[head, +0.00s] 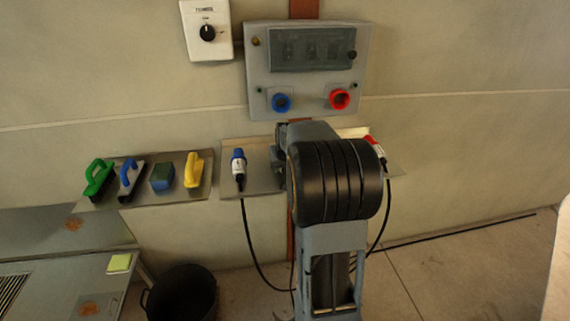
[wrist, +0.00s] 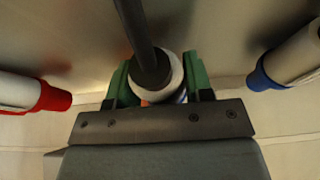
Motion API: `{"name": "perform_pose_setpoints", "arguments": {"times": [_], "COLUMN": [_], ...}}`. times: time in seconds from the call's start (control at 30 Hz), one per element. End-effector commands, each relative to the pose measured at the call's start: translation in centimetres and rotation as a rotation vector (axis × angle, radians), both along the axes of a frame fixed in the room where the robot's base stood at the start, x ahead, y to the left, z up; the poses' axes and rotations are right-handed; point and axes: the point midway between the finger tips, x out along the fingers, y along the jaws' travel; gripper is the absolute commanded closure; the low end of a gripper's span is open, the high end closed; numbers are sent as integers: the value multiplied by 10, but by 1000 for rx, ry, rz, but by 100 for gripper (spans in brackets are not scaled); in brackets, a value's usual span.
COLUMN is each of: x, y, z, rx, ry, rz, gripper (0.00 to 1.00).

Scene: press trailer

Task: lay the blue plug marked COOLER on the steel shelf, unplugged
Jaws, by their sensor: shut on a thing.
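My gripper (wrist: 157,97) is shut on a pale, round plug body (wrist: 176,75) with a thick black cable, between its green-padded fingers. Its marking and most of its colour are hidden. My arm hides the gripper and held plug in the head view. A blue-and-white plug (head: 238,169) lies on the left part of the steel shelf (head: 262,180), apart from any socket; its label is too small to read. It also shows at right in the wrist view (wrist: 284,63). A red-and-white plug (head: 375,147) lies at the shelf's right, and at left in the wrist view (wrist: 38,94).
A grey socket box (head: 258,72) above the shelf has an empty blue socket (head: 281,102) and an empty red socket (head: 340,99). A left ledge (head: 140,197) holds several brushes and blocks. A black bin (head: 182,296) stands below. Black cables hang under the shelf.

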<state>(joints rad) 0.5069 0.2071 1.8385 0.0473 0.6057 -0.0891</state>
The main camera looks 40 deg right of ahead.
Motion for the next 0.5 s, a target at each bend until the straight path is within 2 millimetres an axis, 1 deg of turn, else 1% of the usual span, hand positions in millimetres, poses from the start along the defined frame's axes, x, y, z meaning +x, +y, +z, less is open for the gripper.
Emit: {"name": "perform_pose_setpoints", "arguments": {"times": [0.03, 0.1, 0.4, 0.43, 0.5], "x": [0, 0, 0, 0, 0], "y": [0, 0, 0, 0, 0], "z": [-4, -5, -5, -5, -5], "rx": [0, 0, -1, -1, -1], "ry": [-1, -1, -2, -2, -2], "rz": [0, 0, 0, 0, 0], "gripper": [82, 82, 82, 52, 45]}}
